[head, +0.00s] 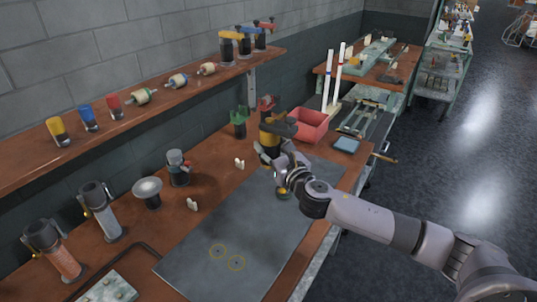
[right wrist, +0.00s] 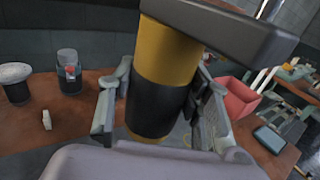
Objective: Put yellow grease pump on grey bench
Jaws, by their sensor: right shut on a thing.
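The yellow grease pump (head: 270,138) is a yellow cylinder with a black band and a wide dark grey head. My right gripper (head: 264,157) is shut around its lower part and holds it roughly upright at the far end of the workbench. In the right wrist view the pump (right wrist: 165,55) stands between the fingers (right wrist: 160,108); its foot is partly hidden. I cannot tell whether it touches the surface below. A flat grey work surface (head: 200,267) lies on the brown bench, with two thin yellow rings marked on it. My left gripper is not in view.
A red bin (head: 311,124) and a green holder (head: 239,122) stand close to the pump. Bottles (head: 100,210) and a round-topped stand (head: 147,191) line the wall side. A shelf (head: 190,92) runs above. The grey surface's near part is clear.

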